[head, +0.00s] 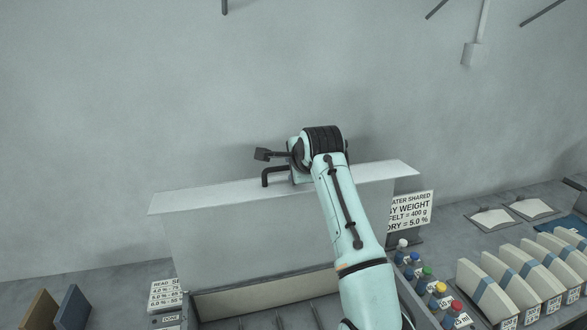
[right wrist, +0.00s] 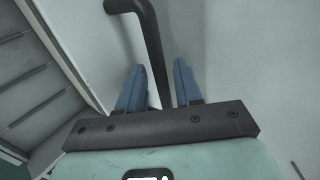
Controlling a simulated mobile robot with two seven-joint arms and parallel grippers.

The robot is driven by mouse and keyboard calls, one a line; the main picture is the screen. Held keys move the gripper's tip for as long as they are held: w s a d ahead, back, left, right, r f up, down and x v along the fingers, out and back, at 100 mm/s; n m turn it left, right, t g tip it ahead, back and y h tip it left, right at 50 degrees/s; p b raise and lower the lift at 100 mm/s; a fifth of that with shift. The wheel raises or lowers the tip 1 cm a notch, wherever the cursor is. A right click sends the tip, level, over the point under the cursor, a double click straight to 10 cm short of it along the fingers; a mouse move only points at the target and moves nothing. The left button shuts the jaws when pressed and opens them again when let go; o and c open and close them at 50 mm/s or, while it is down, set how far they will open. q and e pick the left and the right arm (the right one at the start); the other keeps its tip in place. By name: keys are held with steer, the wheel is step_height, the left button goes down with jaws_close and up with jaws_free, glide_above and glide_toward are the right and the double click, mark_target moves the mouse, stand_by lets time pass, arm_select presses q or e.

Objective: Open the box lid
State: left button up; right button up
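The box's wide grey lid (head: 250,239) stands raised, about upright, behind the open box (head: 262,301) in the head view. A pale strip (head: 200,199) runs along its top edge. A black bar handle (head: 267,177) sits on that strip and also shows in the right wrist view (right wrist: 150,42). My right arm reaches up from the lower right to the handle. In the right wrist view the blue fingers of my right gripper (right wrist: 160,72) stand on either side of the bar, with narrow gaps showing, so it looks open around it. My left gripper is not in view.
Right of the box stand a sign (head: 410,212), several bottles with coloured caps (head: 427,273) and a row of pale blocks with blue bands (head: 513,277). Brown (head: 39,309) and blue (head: 73,308) panels stand at the lower left. A wall rises close behind the lid.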

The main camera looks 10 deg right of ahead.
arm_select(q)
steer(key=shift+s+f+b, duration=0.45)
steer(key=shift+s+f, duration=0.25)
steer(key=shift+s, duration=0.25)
arm_select(e)
steer(key=v, duration=1.2)
steer(key=shift+s, duration=0.2)
